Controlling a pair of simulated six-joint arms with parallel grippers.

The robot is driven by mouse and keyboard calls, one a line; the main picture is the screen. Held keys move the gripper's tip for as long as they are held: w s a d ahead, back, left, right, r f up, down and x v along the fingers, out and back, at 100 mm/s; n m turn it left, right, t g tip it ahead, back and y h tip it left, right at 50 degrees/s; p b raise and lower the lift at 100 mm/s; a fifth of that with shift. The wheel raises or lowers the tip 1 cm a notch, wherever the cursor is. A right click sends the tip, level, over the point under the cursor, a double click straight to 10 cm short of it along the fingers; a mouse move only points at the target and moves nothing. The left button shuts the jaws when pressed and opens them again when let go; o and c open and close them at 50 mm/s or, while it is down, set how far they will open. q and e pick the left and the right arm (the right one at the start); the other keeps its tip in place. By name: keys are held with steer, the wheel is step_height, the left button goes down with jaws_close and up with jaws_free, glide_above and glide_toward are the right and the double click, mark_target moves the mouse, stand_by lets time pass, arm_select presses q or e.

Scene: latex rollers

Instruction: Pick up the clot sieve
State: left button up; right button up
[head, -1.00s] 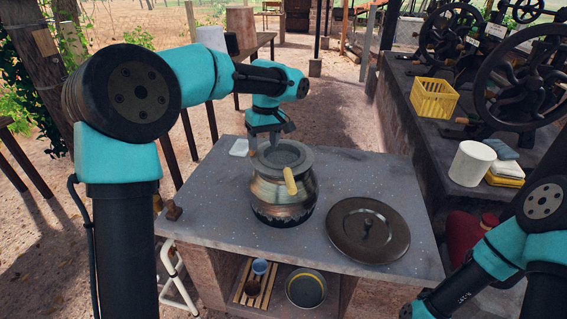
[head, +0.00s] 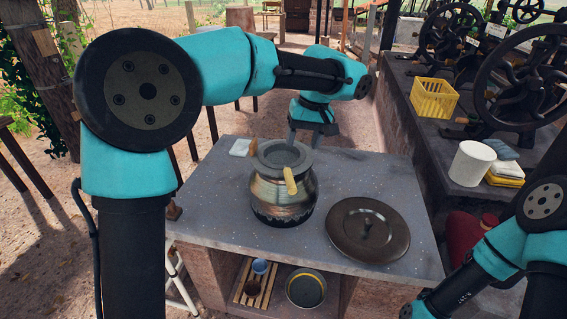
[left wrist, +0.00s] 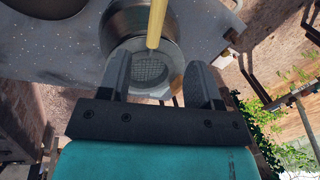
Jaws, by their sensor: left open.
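The clot sieve (head: 283,154) rests on the mouth of the metal pot (head: 283,198), its pale wooden handle slanting down over the pot's front. In the left wrist view its mesh (left wrist: 150,73) shows between the fingers, and the handle runs up towards the top edge. My left gripper (head: 304,138) is open and empty. It is beyond the pot's rim and a little to the right in the head view, with its fingers pointing down. It does not visibly touch the sieve. My right arm shows at the lower right, but its gripper is out of view.
A dark round lid (head: 367,230) lies on the grey table (head: 220,203) right of the pot. A small white item (head: 240,147) lies at the back left. A yellow crate (head: 434,98) and a white container (head: 471,163) stand on the right bench.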

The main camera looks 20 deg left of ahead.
mark_target(292, 182)
arm_select(q)
steer(key=f, duration=0.3)
steer(key=a+f, duration=0.1)
steer(key=f, duration=0.2)
steer(key=a+f, duration=0.1)
steer(key=f, duration=0.3)
steer(key=shift+s, duration=0.4)
steer(key=shift+f, duration=0.2)
steer(key=shift+f, duration=0.1)
steer(key=shift+s+a+f, duration=0.1)
steer(key=shift+a+f, duration=0.05)
steer(key=shift+f, duration=1.1)
steer(key=shift+s+a+f, duration=0.1)
steer(key=shift+a+f, duration=0.05)
steer(key=shift+f, duration=1.05)
steer(key=shift+c, duration=0.5)
jaws_close()
